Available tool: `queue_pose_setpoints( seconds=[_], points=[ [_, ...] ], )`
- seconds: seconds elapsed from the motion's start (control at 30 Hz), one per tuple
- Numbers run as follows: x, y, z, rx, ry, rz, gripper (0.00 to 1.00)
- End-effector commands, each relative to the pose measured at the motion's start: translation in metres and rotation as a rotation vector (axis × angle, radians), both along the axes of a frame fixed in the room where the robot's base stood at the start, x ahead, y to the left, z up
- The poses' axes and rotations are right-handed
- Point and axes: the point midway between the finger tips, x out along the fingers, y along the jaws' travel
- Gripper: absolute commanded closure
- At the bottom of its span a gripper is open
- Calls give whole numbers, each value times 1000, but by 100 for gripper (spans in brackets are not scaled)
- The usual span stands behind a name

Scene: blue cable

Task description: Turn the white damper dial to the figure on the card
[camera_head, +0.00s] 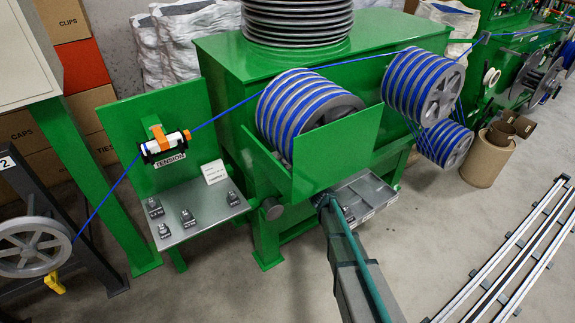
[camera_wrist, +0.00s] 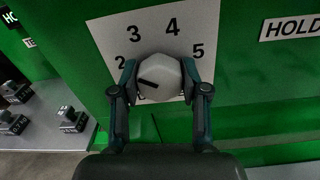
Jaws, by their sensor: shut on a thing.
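The white dial (camera_wrist: 160,78) is in the middle of the wrist view, on a white plate (camera_wrist: 110,30) with the figures 2, 3, 4 and 5 showing. Its black mark points left and slightly up, a little below the 2. My gripper (camera_wrist: 160,80) is shut on the dial, one finger on each side. The fingers and dial hide the lower part of the plate. In the head view my arm reaches the green machine's front, and the dial is hidden. A small white card (camera_head: 214,171) stands at the back of the grey shelf; its print is too small to read.
The grey shelf (camera_head: 190,228) holds several dark weights, also at left in the wrist view. A grey tray (camera_head: 365,198) sits beside my arm. A HOLD label (camera_wrist: 292,26) is right of the plate. Blue cable (camera_head: 230,108) runs across the machine above.

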Motion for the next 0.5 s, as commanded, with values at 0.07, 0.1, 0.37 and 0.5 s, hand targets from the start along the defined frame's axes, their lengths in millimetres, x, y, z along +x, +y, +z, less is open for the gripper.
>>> queue_pose_setpoints(
  seconds=[0.07,0.1,0.37,0.5],
  points=[
    [0,0,-2,-9,-8,0,90],
    [-1,0,-2,-15,-13,0,90],
    [-1,0,-7,-115,-93,0,90],
    [-2,0,-8,-203,-161,0,90]
  ],
)
